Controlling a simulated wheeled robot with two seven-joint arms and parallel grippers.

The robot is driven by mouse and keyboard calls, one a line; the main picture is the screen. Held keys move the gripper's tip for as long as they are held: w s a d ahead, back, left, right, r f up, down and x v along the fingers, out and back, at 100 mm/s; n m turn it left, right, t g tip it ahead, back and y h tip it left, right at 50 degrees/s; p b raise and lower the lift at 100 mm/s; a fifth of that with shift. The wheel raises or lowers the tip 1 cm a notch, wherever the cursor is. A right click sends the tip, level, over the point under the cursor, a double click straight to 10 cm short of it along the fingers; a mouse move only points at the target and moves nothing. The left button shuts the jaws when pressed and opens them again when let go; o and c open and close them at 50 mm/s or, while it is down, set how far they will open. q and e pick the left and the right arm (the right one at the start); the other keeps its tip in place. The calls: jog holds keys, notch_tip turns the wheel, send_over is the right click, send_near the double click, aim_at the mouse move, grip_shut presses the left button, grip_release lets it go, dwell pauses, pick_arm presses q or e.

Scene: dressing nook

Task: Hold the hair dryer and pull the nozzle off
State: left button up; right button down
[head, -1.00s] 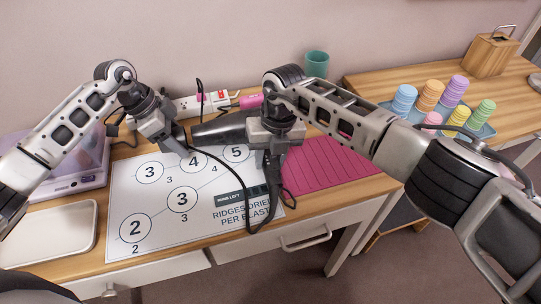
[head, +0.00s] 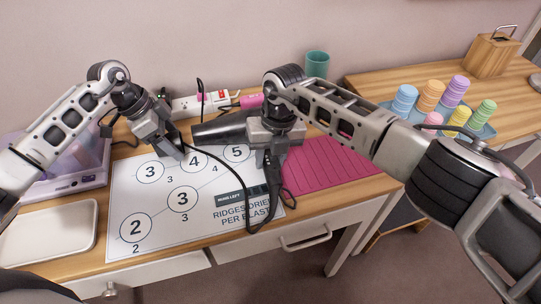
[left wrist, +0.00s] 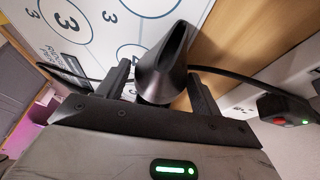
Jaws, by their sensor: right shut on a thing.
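The dark grey hair dryer (head: 228,127) is held above the desk in the head view, its barrel pointing left. My right gripper (head: 272,140) is shut on it near its handle and hides part of the body. The black nozzle (head: 203,133) is at the dryer's left end. It also shows in the left wrist view (left wrist: 166,62), lined up between my left fingers, with a narrow gap on each side. My left gripper (head: 178,150) is open, just left of the nozzle tip. I cannot tell how far the fingers reach around the nozzle.
A numbered white mat (head: 150,205) and a pink ridged mat (head: 325,168) cover the desk. A white tray (head: 50,262) is at left. A power strip (head: 185,107) and teal cup (head: 316,65) stand behind. The black cord (head: 246,200) hangs in front of the dryer.

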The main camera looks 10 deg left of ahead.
pick_arm(q)
jog(key=shift+o, duration=1)
jog(key=shift+r, duration=0.1)
jog(key=v, duration=1.2)
pick_arm(e)
jog(key=c, duration=0.9)
grip_release()
jog(key=r, duration=0.4)
jog(key=d+r, duration=0.1)
jog(key=r, duration=0.7)
jog(key=shift+w+d, duration=0.25)
jog(key=shift+w, duration=0.15)
